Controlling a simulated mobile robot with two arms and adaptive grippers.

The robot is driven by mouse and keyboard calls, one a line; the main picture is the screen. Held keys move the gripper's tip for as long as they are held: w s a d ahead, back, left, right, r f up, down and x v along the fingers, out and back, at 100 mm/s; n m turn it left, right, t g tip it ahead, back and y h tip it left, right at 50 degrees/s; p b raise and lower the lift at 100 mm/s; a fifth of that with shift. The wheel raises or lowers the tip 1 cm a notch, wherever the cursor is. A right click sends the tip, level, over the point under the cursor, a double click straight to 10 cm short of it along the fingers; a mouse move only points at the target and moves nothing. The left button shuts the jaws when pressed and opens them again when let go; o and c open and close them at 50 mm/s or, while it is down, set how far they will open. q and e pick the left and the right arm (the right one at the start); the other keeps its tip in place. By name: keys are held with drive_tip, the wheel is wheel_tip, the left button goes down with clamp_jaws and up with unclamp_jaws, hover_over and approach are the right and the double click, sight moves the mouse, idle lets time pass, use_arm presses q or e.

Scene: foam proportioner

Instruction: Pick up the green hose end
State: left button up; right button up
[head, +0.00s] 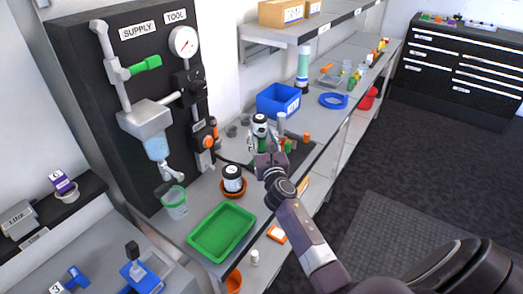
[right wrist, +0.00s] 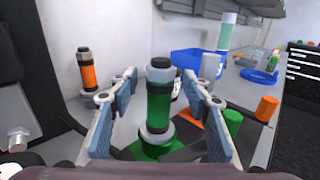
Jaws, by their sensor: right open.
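The green hose end (right wrist: 158,102) stands upright in the right wrist view, with a black cap on top and a grey collar near its foot. My right gripper (right wrist: 158,98) is open, with one finger on each side of it. Gaps show between the fingers and the hose end, so it is not gripped. In the head view the right gripper (head: 268,158) is over the bench, and the green hose end (head: 263,145) shows just behind it, partly hidden. My left gripper is not in view.
An orange hose end (right wrist: 87,72) stands to the left in the wrist view. The dark supply panel (head: 130,100) rises at the left.

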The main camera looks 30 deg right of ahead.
drive_tip(key=shift+w, duration=0.2)
drive_tip(key=shift+d, duration=0.1)
clamp_jaws()
drive_tip(key=shift+r, duration=0.15)
idle(0.3)
